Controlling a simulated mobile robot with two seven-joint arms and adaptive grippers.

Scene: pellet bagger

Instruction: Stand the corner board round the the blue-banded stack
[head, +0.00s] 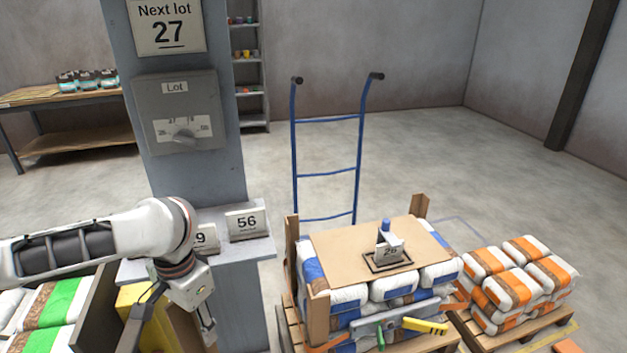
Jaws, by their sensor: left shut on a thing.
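The blue-banded stack (345,300) of white bags stands on a wooden pallet (405,343), with a cardboard sheet (335,243) on top. Brown corner boards stand at its back left (292,262), back right (419,206) and front left (317,318) corners. My left gripper (180,318) is left of the stack, in front of the grey post. It is shut on a brown corner board (186,332), whose lower part is cut off by the frame edge. The board is apart from the stack. My right gripper is not in view.
The grey post (175,100) has a shelf (255,247) with number cards. A blue hand truck (327,175) stands behind the stack. Orange-banded bags (510,280) are close on the right, green-banded bags (50,312) at left.

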